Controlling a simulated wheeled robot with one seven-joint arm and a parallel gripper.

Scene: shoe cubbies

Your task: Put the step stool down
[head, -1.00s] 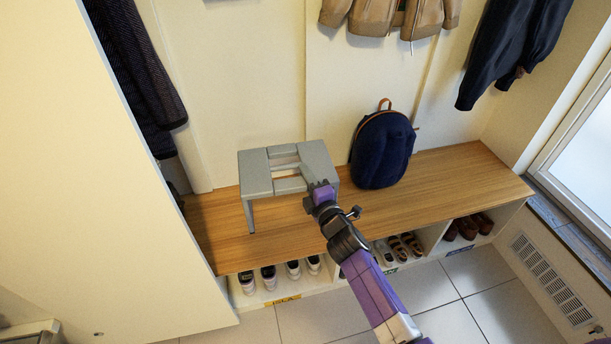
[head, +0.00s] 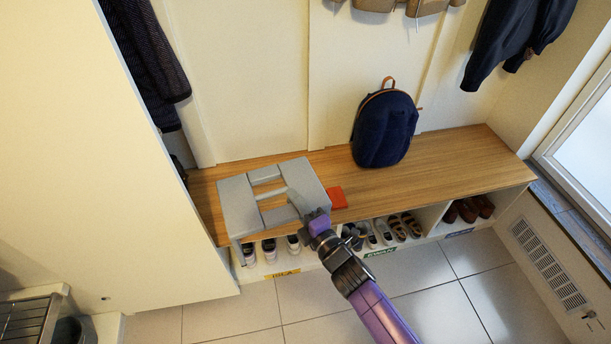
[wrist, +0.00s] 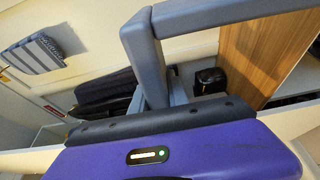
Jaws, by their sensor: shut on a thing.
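The grey step stool (head: 236,204) is in the head view, over the front left part of the wooden bench. Its top has an open middle with crossbars. My gripper (head: 318,218) is at the stool's front right corner and shut on it. A front leg hangs down past the bench's front edge, in front of the shoe cubbies. I cannot tell whether any leg touches the bench. In the wrist view, the stool's grey frame (wrist: 142,45) rises just beyond my purple gripper body; the fingertips are hidden there.
The wooden bench (head: 450,158) carries a navy backpack (head: 384,128) and a red flat item (head: 337,197). Shoes fill the cubbies below. The bench's right part is clear. Tiled floor (head: 240,315) lies open in front. A metal rack (head: 30,315) stands at lower left.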

